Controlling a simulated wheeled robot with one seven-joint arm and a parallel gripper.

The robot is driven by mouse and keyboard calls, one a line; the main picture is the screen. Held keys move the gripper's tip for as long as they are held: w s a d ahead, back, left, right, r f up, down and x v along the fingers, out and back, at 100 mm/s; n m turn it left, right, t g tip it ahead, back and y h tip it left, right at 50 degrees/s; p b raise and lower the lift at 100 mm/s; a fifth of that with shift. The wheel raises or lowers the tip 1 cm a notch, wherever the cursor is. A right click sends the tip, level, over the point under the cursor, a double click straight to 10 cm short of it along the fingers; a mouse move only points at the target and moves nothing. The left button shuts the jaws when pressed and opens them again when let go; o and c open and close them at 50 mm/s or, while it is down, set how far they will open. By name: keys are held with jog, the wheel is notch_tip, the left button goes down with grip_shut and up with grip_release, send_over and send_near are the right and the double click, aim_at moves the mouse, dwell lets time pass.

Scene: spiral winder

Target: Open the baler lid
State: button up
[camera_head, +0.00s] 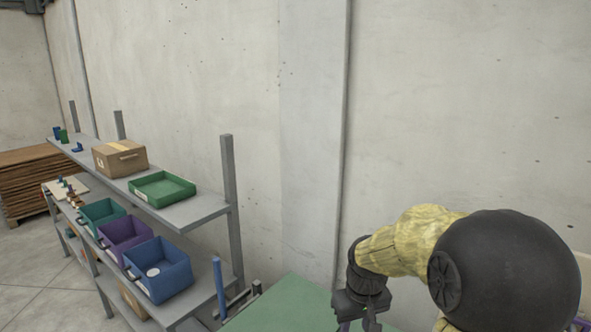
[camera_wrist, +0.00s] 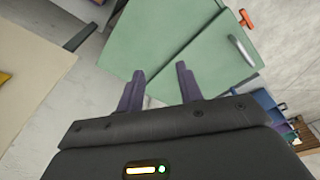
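A green box-like body, which I take to be the baler, shows in the wrist view with two flat green panels (camera_wrist: 150,35) that meet at a slanting edge. A grey bar handle (camera_wrist: 241,51) sits on the right panel, and a small orange handle (camera_wrist: 246,19) is near its upper corner. In the head view a flat green top (camera_head: 285,308) shows at the bottom edge, mostly cut off. My gripper (camera_wrist: 160,71) has two purple fingers spread apart, with nothing between them. The fingers point toward the green panels; the exact gap is unclear. In the head view my gripper is mostly cut off.
A grey shelf (camera_head: 190,211) at the left holds a cardboard box (camera_head: 119,158), a green tray (camera_head: 162,189) and coloured bins, including a blue one (camera_head: 158,270). Stacked brown boards (camera_head: 25,183) stand behind. A concrete wall (camera_head: 440,100) is behind my arm. Floor is open at the far left.

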jog(key=s+d+f+m+b, duration=0.1)
jog(key=s+f, duration=0.3)
jog(key=s, duration=0.2)
jog(key=s+d+f+m+b, duration=0.1)
jog(key=s+f+m+b, duration=0.1)
jog(key=s, duration=0.5)
jog(key=shift+s+d+f+t, duration=0.2)
jog(key=shift+f+t, duration=0.2)
jog(key=shift+f, duration=0.45)
jog(key=shift+c, duration=0.3)
